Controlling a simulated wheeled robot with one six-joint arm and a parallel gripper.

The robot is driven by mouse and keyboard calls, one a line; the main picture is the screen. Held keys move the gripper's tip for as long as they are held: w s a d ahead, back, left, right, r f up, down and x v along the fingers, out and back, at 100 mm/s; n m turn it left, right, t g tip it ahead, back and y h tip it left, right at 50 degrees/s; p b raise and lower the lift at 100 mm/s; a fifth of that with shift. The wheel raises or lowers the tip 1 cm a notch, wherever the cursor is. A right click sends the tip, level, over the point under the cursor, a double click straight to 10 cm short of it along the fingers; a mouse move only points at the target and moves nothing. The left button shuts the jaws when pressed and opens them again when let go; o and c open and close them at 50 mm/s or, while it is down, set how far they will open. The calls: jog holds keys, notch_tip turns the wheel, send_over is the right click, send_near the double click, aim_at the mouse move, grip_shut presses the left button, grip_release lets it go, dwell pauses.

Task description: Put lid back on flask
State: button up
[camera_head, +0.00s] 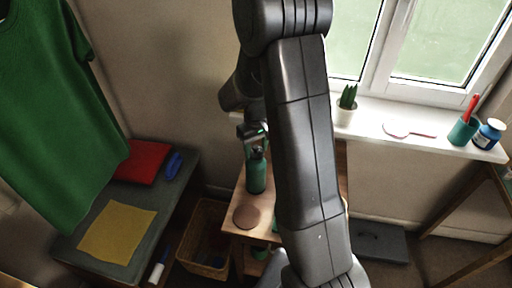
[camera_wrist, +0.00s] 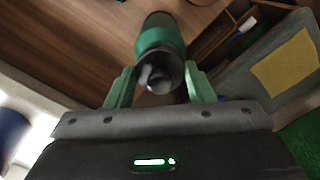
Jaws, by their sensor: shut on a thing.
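The teal flask (camera_head: 256,174) stands upright on the small wooden table (camera_head: 262,212). It also shows in the wrist view (camera_wrist: 160,35), just beyond my fingers. A dark round lid (camera_wrist: 158,74) is between my gripper's two green fingers (camera_wrist: 160,86), at the flask's top end. My gripper (camera_head: 254,136) is right above the flask in the head view, shut on the lid. The lid is in line with the flask's mouth. I cannot tell whether it is seated or only touching, since it hides the mouth.
A round brown disc (camera_head: 246,216) lies on the table in front of the flask. A wicker basket (camera_head: 205,238) stands left of the table. A grey bench (camera_head: 66,240) holds a yellow cloth (camera_head: 117,232). The sill (camera_head: 375,131) behind carries a potted plant (camera_head: 347,105) and a cup (camera_head: 463,132).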

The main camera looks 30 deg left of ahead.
jog(key=o, duration=1.5)
jog(key=shift+r, duration=0.2)
jog(key=shift+r+p, duration=2.4)
jog(key=shift+r, duration=0.95)
jog(key=shift+c, duration=0.3)
grip_shut()
